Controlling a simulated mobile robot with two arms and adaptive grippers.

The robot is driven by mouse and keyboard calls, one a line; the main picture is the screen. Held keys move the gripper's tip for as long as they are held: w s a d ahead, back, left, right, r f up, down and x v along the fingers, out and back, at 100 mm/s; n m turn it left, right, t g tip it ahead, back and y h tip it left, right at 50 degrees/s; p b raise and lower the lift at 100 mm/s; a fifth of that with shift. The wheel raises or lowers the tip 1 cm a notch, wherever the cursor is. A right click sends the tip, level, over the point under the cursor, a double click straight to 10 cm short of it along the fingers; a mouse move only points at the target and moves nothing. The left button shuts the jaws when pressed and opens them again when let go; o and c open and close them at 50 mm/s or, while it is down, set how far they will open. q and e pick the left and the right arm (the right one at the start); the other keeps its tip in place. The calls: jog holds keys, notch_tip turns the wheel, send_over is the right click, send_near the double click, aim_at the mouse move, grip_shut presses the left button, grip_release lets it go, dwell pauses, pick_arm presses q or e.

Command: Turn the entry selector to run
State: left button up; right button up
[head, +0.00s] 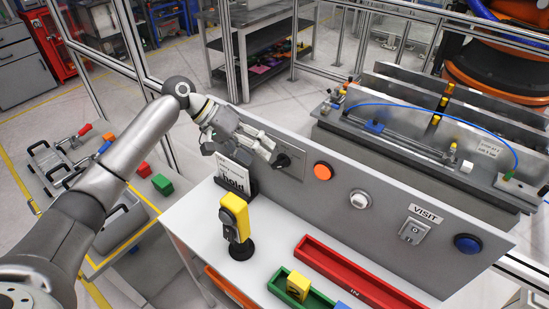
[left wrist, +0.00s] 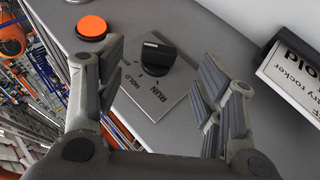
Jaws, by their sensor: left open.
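The entry selector is a black knob (head: 284,160) on a grey plate at the left of the grey panel. In the left wrist view the knob (left wrist: 158,55) sits beside the printed words HOLD and RUN. A pale mark shows on the knob's side away from RUN; I cannot tell which word it is set to. My left gripper (head: 270,152) is at the panel by the knob. In the left wrist view the left gripper (left wrist: 160,72) is open, its fingers on either side of the knob with gaps. My right gripper is not in view.
A "hold" sign (head: 235,179) stands close below my left gripper. The panel also carries an orange button (head: 323,171), a white knob (head: 360,200), a VISIT switch (head: 415,231) and a blue button (head: 467,244). A yellow device (head: 235,217) and red tray (head: 352,280) are on the table.

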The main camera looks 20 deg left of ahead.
aim_at(275, 166)
pick_arm(q)
jog(key=p+x, duration=0.1)
jog(key=x, duration=0.3)
jog(key=shift+d+f+p, duration=0.2)
jog(key=shift+d+p, duration=0.1)
jog(key=shift+p, duration=0.05)
jog(key=shift+x, duration=1)
jog(key=shift+w+f, duration=0.15)
jog(key=shift+a, duration=0.1)
jog(key=c, duration=1)
jog(key=shift+c, duration=0.2)
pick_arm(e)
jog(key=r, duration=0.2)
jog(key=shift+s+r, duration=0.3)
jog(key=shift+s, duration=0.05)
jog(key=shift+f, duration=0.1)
